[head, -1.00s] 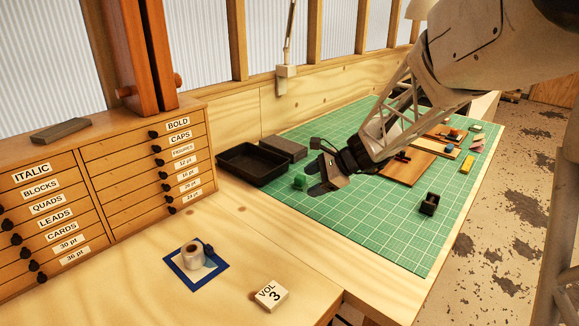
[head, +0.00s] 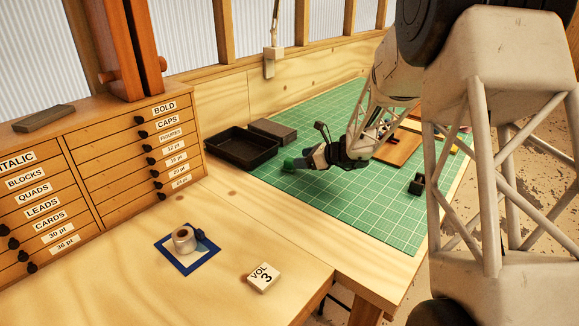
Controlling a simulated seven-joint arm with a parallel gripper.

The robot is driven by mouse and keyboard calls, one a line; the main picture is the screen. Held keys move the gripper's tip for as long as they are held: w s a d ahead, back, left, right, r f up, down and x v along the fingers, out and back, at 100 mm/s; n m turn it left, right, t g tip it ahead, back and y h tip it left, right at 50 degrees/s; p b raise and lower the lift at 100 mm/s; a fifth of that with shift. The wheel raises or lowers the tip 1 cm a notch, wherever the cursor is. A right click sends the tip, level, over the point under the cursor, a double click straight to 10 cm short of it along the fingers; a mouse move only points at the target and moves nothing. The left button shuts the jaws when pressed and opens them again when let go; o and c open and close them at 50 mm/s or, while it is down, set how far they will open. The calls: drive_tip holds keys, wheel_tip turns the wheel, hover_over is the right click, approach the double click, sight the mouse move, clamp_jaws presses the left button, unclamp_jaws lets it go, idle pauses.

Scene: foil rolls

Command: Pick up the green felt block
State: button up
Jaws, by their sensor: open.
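The green felt block (head: 289,165) is a small dark green piece on the green cutting mat (head: 330,205), near the mat's left end. My gripper (head: 301,163) is low over the mat, just right of the block, with its fingers pointing left toward it. The jaws are open. The fingertips overlap the block's right side in this view, and I cannot tell whether they touch it or reach around it. The block appears to rest on the mat.
A black tray (head: 241,155) and a dark grey block (head: 272,131) lie behind the felt block. A small black object (head: 416,184) and a brown board (head: 397,149) are to the right. A foil roll (head: 184,240) stands on a blue-edged square at front left, beside a VOL 3 block (head: 263,278).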

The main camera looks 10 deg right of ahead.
sight(291, 159)
drive_tip(key=shift+x, duration=1.3)
drive_tip(key=shift+x, duration=2.6)
drive_tip(key=c, duration=0.8)
drive_tip(key=shift+o, duration=0.2)
drive_tip(key=shift+r, duration=0.1)
